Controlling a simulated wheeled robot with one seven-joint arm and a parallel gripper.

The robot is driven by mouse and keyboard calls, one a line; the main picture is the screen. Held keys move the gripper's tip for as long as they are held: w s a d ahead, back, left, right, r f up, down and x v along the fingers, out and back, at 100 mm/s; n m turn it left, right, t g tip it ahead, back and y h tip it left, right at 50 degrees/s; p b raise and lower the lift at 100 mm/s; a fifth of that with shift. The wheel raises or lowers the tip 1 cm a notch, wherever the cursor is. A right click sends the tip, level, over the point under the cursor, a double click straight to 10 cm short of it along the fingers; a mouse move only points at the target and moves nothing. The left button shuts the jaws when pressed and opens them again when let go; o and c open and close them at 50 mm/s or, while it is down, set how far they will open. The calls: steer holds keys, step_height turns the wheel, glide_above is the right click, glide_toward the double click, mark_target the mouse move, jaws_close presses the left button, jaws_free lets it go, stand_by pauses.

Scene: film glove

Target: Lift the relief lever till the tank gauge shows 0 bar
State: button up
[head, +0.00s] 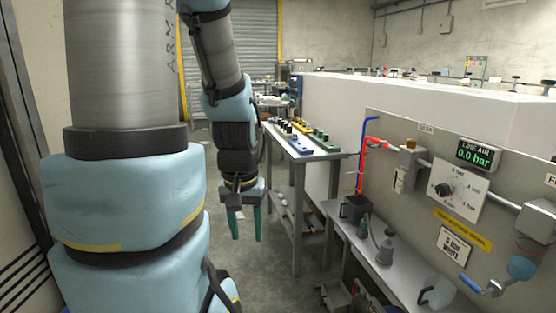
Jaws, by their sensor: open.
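My gripper (246,224) hangs in mid-air left of the workbenches, its teal fingers pointing down, apart and empty. It is well away from the panel. A blue-handled lever (472,284) sits low on the grey panel at the right; I cannot tell if it is the relief lever. A digital display (474,155) labelled LINE AIR reads 0.0 bar in green. No gauge marked as the tank's can be made out; the panel is cut off at the right edge.
A dial plate (457,191) with a black knob is below the display. A red pipe part (377,143) and blue pipe (363,138) run at the panel's left end. A spray bottle (385,247) and dark container (354,208) stand on the low bench. Open floor lies around my gripper.

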step_height(320, 180, up, 4)
steer(key=shift+f+p, duration=0.15)
steer(key=shift+p, duration=0.85)
steer(key=shift+o, duration=0.2)
